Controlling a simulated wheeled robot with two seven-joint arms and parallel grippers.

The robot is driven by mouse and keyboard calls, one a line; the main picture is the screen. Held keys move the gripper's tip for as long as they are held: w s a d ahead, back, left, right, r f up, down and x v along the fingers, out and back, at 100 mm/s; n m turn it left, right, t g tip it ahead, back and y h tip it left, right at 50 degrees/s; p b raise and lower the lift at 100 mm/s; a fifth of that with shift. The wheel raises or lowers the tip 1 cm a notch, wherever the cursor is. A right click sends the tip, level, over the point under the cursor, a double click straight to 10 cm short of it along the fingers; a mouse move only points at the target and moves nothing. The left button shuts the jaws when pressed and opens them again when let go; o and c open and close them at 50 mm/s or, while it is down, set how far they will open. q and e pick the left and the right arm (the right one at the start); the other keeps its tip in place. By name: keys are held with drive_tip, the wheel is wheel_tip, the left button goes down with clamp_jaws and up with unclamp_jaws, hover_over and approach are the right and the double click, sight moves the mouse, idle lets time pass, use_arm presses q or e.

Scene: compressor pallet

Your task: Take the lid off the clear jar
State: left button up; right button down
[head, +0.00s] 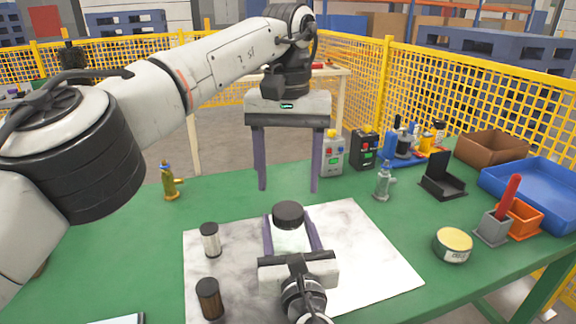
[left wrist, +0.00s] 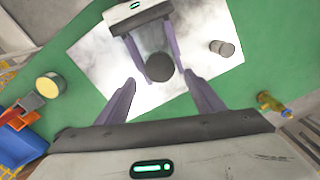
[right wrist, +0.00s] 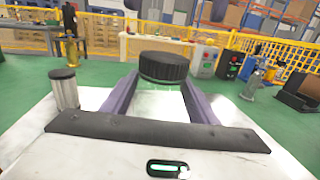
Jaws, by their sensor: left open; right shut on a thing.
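The clear jar (head: 290,239) stands on the white marbled mat, with its black ribbed lid (head: 288,215) on top. The lid also shows in the right wrist view (right wrist: 164,66) and from above in the left wrist view (left wrist: 159,67). My right gripper (head: 290,236) is low at the jar, its purple fingers shut on the jar body from both sides, below the lid. My left gripper (head: 287,188) is open and empty, fingers pointing down, above and behind the lid in the head view. The jar's lower part is hidden by my right gripper.
A small clear jar with a dark top (head: 210,240) and a dark brown jar (head: 209,299) stand left of the jar on the mat (head: 372,262). A round yellow-topped tin (head: 453,245) stands right. A brass fitting (head: 170,182) and a grey fitting (head: 383,181) stand farther back.

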sight(288, 210)
use_arm(q)
drive_tip(key=shift+f, duration=3.15)
